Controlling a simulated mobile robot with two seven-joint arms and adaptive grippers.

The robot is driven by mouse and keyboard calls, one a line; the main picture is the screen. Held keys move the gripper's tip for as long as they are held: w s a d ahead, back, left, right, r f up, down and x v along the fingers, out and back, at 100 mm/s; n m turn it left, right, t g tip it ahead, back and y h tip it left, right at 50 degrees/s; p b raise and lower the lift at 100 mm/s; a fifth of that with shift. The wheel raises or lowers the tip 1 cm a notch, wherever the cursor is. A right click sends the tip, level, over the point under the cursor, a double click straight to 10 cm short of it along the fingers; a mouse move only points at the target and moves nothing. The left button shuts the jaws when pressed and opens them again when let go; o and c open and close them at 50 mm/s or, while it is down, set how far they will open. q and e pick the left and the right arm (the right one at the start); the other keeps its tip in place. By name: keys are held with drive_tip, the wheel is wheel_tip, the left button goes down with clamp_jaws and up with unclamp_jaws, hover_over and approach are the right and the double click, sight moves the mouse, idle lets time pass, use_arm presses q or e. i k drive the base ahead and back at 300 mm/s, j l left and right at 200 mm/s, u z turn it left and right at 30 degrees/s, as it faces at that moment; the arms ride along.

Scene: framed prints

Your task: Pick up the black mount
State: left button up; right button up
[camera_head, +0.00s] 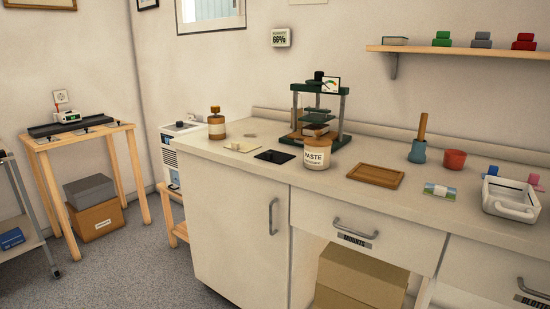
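A small flat black rectangle (274,157), which looks like the black mount, lies on the pale counter (225,157) near its front edge. It sits to the left of the white paste jar (316,154) and to the right of a cream sheet (241,146) with a small pale object on it. Nothing covers the black piece. Neither of my grippers shows in this view.
A green press (342,118) stands behind the jar. A wooden frame (376,176), a blue cup (418,151), a red pot (455,159) and a white tray (510,210) are farther right. A brown bottle (216,128) stands left. The mounts drawer (370,231) is below.

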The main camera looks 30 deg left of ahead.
sight(277, 157)
drive_tip(key=k+j+u, duration=0.15)
drive_tip(key=j, duration=0.5)
drive_tip(key=j+u, duration=0.15)
drive_tip(key=j, duration=0.5)
